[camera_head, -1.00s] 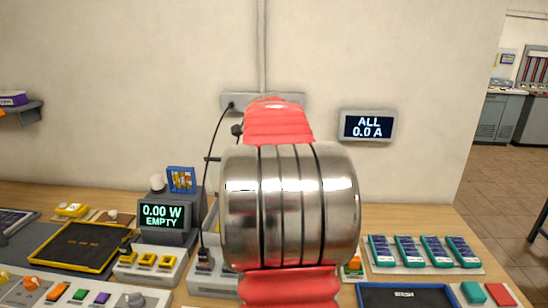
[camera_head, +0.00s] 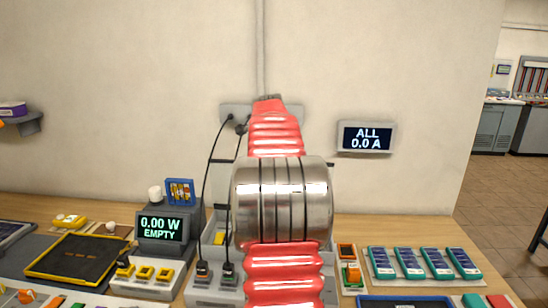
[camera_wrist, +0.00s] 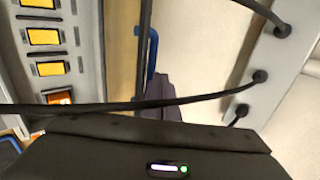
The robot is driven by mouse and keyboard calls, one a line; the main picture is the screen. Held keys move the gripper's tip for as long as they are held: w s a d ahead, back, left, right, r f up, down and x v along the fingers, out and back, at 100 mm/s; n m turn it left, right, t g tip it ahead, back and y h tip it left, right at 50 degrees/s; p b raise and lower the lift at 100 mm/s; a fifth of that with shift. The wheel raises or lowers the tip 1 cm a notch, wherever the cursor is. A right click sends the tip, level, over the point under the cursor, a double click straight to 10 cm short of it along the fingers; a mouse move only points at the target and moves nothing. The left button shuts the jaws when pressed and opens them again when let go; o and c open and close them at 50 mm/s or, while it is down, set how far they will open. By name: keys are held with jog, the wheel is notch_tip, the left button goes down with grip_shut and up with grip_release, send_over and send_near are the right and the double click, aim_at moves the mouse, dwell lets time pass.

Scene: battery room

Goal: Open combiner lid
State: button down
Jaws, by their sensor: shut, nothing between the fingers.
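The combiner appears to be the pale grey box (camera_head: 212,291) at the table's back middle, mostly hidden behind my arm. In the wrist view its panel (camera_wrist: 84,50) shows a row of yellow squares and an orange part at its end. A blue handle-like piece (camera_wrist: 152,55) stands beside a thin upright edge, perhaps the lid's; how far the lid is open I cannot tell. My gripper (camera_wrist: 163,80) has its dark fingers shut and empty, close to the blue piece; contact is unclear. In the head view my arm hides the gripper.
Black cables run from the wall socket strip (camera_head: 232,112) to plugs (camera_head: 203,270) on the grey box. One cable (camera_wrist: 150,104) crosses in front of my gripper in the wrist view. A meter (camera_head: 161,228) stands left; a blue-green battery row (camera_head: 424,263) lies right.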

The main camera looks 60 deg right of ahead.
jog(key=shift+r, duration=0.1)
jog(key=d+r+v, duration=0.1)
jog(key=v, duration=0.8)
jog(key=shift+w+a+r, duration=0.15)
jog(key=shift+a+r, duration=0.05)
jog(key=shift+r, duration=0.1)
dwell(0.4)
